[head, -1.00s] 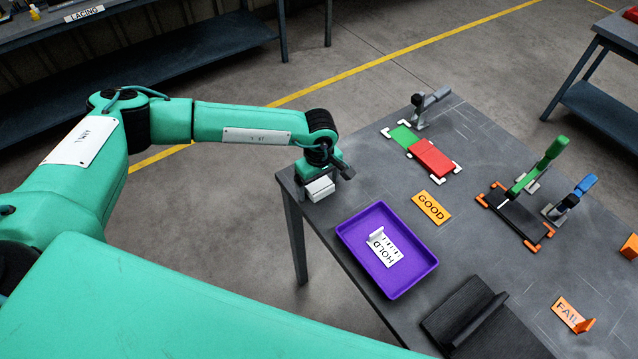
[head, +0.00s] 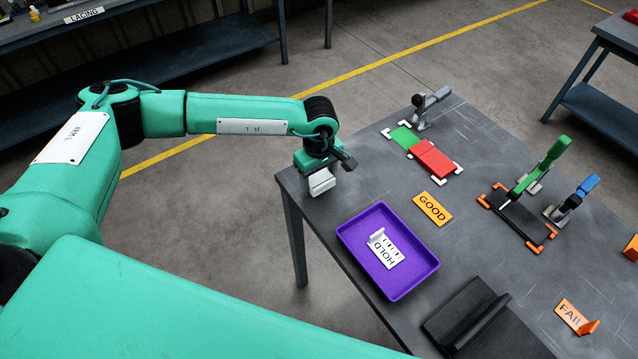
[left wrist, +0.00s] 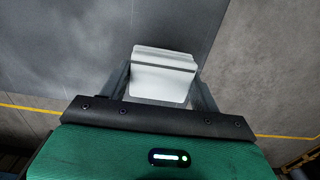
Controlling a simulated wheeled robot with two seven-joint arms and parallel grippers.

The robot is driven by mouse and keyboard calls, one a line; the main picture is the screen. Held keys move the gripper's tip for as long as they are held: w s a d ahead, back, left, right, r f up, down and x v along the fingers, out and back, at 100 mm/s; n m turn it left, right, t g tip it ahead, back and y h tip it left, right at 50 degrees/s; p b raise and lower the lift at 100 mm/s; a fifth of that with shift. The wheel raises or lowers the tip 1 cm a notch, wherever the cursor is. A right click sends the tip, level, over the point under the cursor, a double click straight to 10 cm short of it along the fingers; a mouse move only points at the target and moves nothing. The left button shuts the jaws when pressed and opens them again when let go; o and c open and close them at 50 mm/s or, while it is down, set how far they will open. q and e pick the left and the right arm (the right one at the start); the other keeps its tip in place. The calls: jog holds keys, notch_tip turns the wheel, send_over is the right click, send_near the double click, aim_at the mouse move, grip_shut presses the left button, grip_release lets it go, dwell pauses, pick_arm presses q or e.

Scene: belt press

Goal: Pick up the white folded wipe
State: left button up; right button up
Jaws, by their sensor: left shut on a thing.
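The white folded wipe (head: 321,183) is held at the end of my left arm, near the table's left corner in the head view. In the left wrist view the wipe (left wrist: 163,76) shows as a pale folded block between the two fingers. My left gripper (head: 320,174) is shut on it, and the gripper also shows in the left wrist view (left wrist: 163,84). The wipe appears to be above the table top, but the exact gap cannot be told. My right gripper is not in view.
The dark table (head: 376,176) bears a purple tray (head: 393,283) with a HOLD sign (head: 385,250), a GOOD sign (head: 433,207), a FAIL sign (head: 570,314), a red block (head: 433,159), and green-handled (head: 546,165) and blue-handled (head: 579,190) clamps. A black stand (head: 466,312) is at the front.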

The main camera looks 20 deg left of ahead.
aim_at(319, 177)
pick_arm(q)
notch_tip(319, 177, up, 17)
jog(key=b, duration=0.4)
jog(key=shift+o, duration=0.9)
jog(key=shift+f, duration=0.1)
jog(key=shift+c, duration=0.4)
